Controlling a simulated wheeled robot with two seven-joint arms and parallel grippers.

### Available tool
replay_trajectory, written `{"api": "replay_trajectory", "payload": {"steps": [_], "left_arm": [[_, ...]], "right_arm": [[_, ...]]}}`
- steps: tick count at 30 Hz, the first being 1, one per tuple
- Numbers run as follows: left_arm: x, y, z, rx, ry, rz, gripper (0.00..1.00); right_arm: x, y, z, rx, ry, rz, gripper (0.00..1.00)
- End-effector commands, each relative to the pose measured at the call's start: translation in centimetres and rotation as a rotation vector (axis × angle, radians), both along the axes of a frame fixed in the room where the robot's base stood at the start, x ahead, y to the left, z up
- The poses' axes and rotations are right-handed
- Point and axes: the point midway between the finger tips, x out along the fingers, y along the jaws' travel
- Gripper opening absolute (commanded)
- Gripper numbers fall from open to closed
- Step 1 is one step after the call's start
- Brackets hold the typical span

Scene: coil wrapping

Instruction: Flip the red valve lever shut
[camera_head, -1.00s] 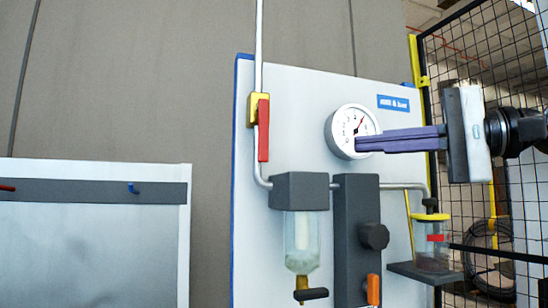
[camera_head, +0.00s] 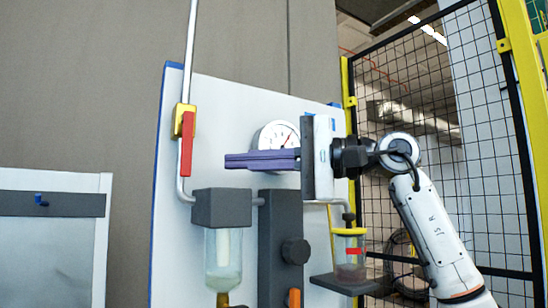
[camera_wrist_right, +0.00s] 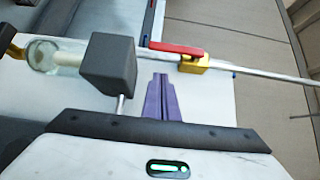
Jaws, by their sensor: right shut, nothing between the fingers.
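The red valve lever (camera_head: 188,144) hangs straight down along the pipe from its yellow valve body (camera_head: 184,120) in the head view. In the right wrist view the red lever (camera_wrist_right: 176,48) lies in line with the pipe, beside the yellow valve body (camera_wrist_right: 195,63). My right gripper (camera_head: 228,161) has its purple fingers shut and empty, pointing left. In the head view its tips are right of the lever and a little below its middle, with a gap between. In the wrist view the fingertips (camera_wrist_right: 160,76) are also apart from the lever. My left gripper is not in view.
A white pressure gauge (camera_head: 276,134) is partly hidden behind my right fingers. A grey filter block with a clear bowl (camera_head: 223,256) sits below the valve. A dark block with a knob (camera_head: 295,251) and a small jar (camera_head: 349,258) are to the right. Black mesh fencing (camera_head: 440,150) stands behind my arm.

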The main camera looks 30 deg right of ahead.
Motion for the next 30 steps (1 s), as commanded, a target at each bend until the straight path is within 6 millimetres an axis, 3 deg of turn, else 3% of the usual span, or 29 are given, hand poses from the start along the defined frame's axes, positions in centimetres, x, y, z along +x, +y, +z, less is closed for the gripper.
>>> {"api": "replay_trajectory", "payload": {"steps": [2,9,24,30], "left_arm": [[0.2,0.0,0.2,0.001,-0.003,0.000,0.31],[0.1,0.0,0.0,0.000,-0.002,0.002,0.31],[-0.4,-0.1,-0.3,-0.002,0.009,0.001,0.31],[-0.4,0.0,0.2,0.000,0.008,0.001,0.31]], "right_arm": [[0.8,1.4,0.1,-0.001,-0.001,0.004,0.00],[0.5,4.2,0.0,-0.001,-0.001,0.001,0.00],[0.6,4.8,0.0,0.001,0.000,0.001,0.00],[1.6,5.9,-0.1,0.039,0.003,0.016,0.00]]}}
